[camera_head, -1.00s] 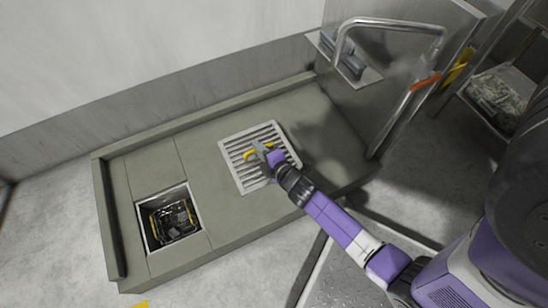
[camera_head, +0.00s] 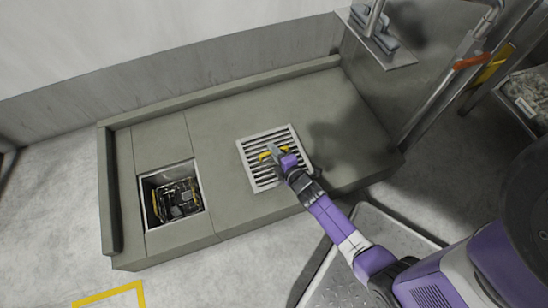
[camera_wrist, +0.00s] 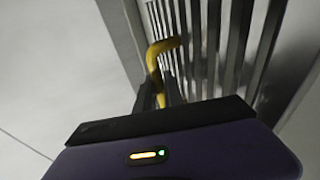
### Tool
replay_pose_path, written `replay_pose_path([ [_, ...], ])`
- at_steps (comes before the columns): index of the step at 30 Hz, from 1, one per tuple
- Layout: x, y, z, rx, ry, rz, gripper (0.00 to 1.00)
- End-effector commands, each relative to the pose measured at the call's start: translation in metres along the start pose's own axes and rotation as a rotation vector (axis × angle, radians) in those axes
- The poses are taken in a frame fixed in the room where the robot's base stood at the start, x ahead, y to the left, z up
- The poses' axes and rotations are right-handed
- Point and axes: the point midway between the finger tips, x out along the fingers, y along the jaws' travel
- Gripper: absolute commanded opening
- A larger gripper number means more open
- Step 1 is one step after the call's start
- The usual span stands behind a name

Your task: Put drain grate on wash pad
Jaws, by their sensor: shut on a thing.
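The drain grate (camera_head: 250,173) is a pale square frame with dark slots and a yellow handle (camera_head: 267,155). In the head view it is over the grey wash pad (camera_head: 215,125), right of the open drain pit (camera_head: 172,195). I cannot tell whether it touches the pad. My gripper (camera_head: 278,153) is at the middle of the grate, shut on the yellow handle. In the wrist view the handle (camera_wrist: 155,62) runs between my fingers, and the grate's slats (camera_wrist: 225,45) fill the upper right. My gripper and wrist hide part of the grate's right side.
The pit holds dark and yellow fittings. A raised kerb (camera_head: 230,90) runs along the pad's back. A metal panel with a shelf (camera_head: 385,50) and a pipe stands at the right. The pad is bare between pit and grate.

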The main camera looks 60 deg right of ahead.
Motion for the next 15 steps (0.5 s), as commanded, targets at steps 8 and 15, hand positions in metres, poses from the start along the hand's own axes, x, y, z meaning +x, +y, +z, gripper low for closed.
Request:
replay_pose_path([
  [8, 0.014, -0.032, 0.002, 0.002, -0.001, 0.006, 0.00],
  [15, 0.014, -0.033, 0.002, 0.000, 0.001, 0.007, 0.00],
])
